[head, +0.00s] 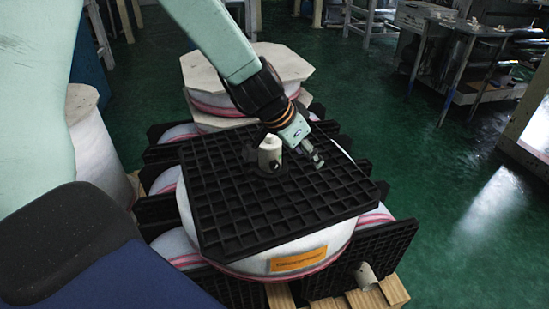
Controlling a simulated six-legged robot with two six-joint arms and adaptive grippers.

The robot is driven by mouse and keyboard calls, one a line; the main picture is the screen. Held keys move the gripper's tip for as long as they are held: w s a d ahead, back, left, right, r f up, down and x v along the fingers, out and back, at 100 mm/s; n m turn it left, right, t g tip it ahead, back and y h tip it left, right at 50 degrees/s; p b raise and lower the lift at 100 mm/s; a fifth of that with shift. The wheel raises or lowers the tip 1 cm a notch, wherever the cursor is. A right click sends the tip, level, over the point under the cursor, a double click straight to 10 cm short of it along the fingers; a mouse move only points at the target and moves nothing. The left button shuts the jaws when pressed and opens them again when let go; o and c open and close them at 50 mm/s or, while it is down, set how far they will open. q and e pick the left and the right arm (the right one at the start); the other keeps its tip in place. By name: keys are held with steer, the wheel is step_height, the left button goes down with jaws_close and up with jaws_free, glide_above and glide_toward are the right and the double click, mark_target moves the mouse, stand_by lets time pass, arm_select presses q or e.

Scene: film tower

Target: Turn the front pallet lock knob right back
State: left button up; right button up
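A white, upright knob-like piece (270,152) stands on a dark round base near the middle of the black grid pallet (225,205). Another white cylindrical piece (365,276) sticks out at the lower black panel at the bottom right. I cannot tell for certain which one is the front pallet lock knob. My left gripper (315,155) is over the pallet, just right of the upright white piece, with a gap between its fingertips and that piece. Its fingers are small here, and their opening is unclear. My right gripper is not in view.
A white film roll with an orange label (299,260) lies under the pallet. More rolls with a pale octagonal board (250,66) stand behind. Wooden slats (392,290) show at the bottom. Green floor (440,190) is clear on the right; metal workbenches (470,50) stand farther back.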

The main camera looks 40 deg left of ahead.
mark_target(275, 164)
arm_select(q)
steer(key=s+a+f+n+g+y, duration=0.15)
steer(key=a+n+y, duration=0.5)
steer(key=n, duration=0.75)
steer(key=shift+h, duration=0.95)
steer(key=shift+a+b+x, duration=0.2)
steer(key=shift+b+x, duration=0.45)
steer(key=shift+x, duration=0.55)
steer(key=shift+a+b+x, duration=0.2)
steer(key=shift+b+x, duration=0.45)
steer(key=shift+x, duration=0.6)
steer(key=shift+a+b+x, duration=0.15)
steer(key=shift+b+x, duration=0.5)
steer(key=shift+x, duration=0.55)
steer(key=shift+s, duration=0.2)
steer(key=shift+c, duration=0.3)
jaws_close()
